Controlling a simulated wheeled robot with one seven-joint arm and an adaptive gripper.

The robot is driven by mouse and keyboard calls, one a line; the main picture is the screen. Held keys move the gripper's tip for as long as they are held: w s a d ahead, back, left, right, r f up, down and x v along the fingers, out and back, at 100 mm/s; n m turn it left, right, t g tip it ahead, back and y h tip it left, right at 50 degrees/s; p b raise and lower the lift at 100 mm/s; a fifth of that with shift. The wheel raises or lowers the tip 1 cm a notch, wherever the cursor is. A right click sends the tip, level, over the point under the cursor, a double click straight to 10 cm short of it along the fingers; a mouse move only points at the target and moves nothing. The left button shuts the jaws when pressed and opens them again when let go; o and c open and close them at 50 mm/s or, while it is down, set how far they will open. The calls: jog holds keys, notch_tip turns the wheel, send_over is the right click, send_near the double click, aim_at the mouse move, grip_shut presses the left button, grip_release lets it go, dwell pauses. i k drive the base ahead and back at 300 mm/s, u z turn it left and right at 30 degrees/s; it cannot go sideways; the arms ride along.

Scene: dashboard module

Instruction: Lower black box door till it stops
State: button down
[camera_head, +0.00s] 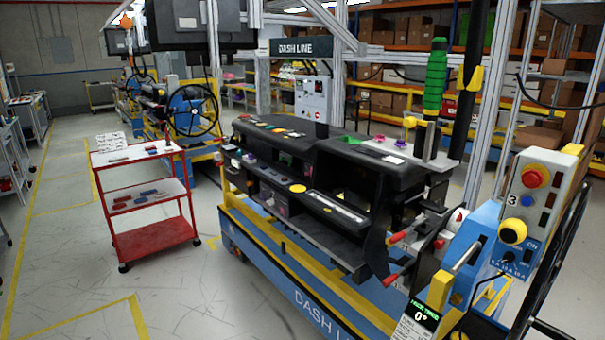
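The black dashboard module (283,141) sits on a blue and yellow carrier (290,275) right of the middle in the head view. Its front has several dark openings. A dark recess (352,183) shows on the right half, with a black panel (337,207) bearing a pale strip along its lower edge. A larger black panel (318,245) slopes out below it. I cannot tell for sure which panel is the black box door, or how far it stands open. My gripper is not in view.
A red cart (152,239) with small parts stands left of the module. A control box (540,205) with a red button stands at the right. Red-handled levers (391,279) stick out at the module's right end. The floor (190,290) in front is clear.

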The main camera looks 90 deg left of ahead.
aim_at(238, 178)
jog(key=k, duration=0.4)
jog(key=u, duration=3.1)
jog(key=i, duration=1.65)
jog(key=k, duration=0.6)
jog(key=u, duration=0.85)
jog(key=i, duration=1)
jog(key=u, duration=0.45)
jog(key=i, duration=1.25)
jog(key=z, duration=0.55)
